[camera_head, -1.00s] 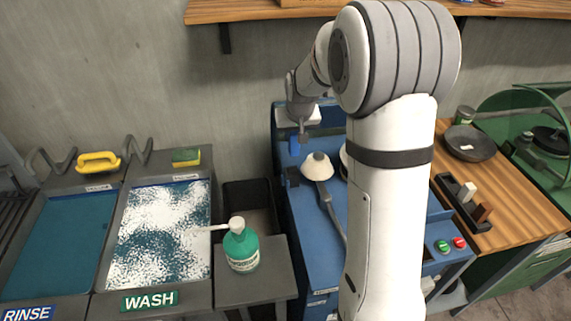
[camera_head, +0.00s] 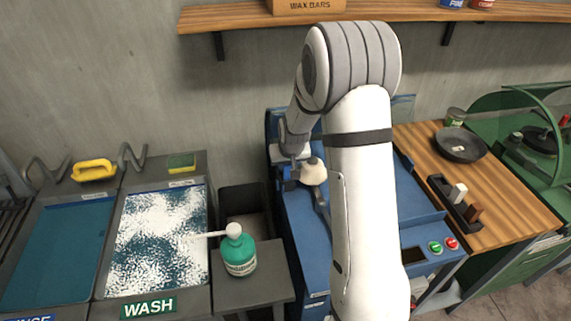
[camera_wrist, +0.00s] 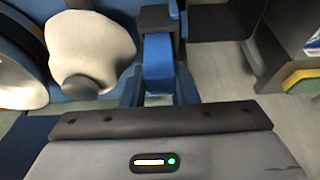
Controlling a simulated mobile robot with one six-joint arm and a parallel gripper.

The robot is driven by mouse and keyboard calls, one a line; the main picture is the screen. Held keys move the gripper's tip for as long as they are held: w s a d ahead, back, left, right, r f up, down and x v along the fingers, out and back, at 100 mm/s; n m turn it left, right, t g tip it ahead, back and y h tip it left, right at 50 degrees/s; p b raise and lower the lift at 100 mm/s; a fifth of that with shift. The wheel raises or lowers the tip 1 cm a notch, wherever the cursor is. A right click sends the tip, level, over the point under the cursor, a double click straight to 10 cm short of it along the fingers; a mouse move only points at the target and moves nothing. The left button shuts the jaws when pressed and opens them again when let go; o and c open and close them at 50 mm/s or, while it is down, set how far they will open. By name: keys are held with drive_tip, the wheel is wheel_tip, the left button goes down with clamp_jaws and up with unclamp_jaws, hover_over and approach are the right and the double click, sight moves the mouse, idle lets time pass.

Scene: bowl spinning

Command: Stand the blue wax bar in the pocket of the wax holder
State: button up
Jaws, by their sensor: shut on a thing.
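My gripper (camera_wrist: 158,88) is shut on the blue wax bar (camera_wrist: 158,58), which shows between its two fingers in the wrist view. The bar meets or overlaps a dark block (camera_wrist: 157,17); I cannot tell whether it is inside a pocket there. This block may be the wax holder. In the head view my gripper (camera_head: 292,166) is low at the left side of the blue machine, beside the cream dome (camera_head: 313,172). The bar is not clear in that view. A black rack (camera_head: 447,197) on the wooden table holds a white bar and a brown bar.
The cream dome (camera_wrist: 88,45) stands close to the left of the bar in the wrist view. The wash basin (camera_head: 157,235), yellow-green sponge (camera_head: 181,161) and green bottle (camera_head: 238,254) are to the left. A dark pan (camera_head: 461,143) sits on the wooden table.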

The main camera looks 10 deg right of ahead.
drive_tip(key=o, duration=1)
drive_tip(key=shift+f, duration=0.1)
drive_tip(key=shift+o, duration=0.2)
drive_tip(key=shift+r, duration=0.2)
drive_tip(key=b+v, duration=0.2)
drive_tip(key=v, duration=0.9)
drive_tip(key=s+r, duration=0.3)
drive_tip(key=s, duration=1.1)
drive_tip(key=s+r+g, duration=0.1)
drive_tip(key=s+r, duration=0.3)
drive_tip(key=s, duration=1)
drive_tip(key=shift+a, duration=0.2)
drive_tip(key=shift+r, duration=0.2)
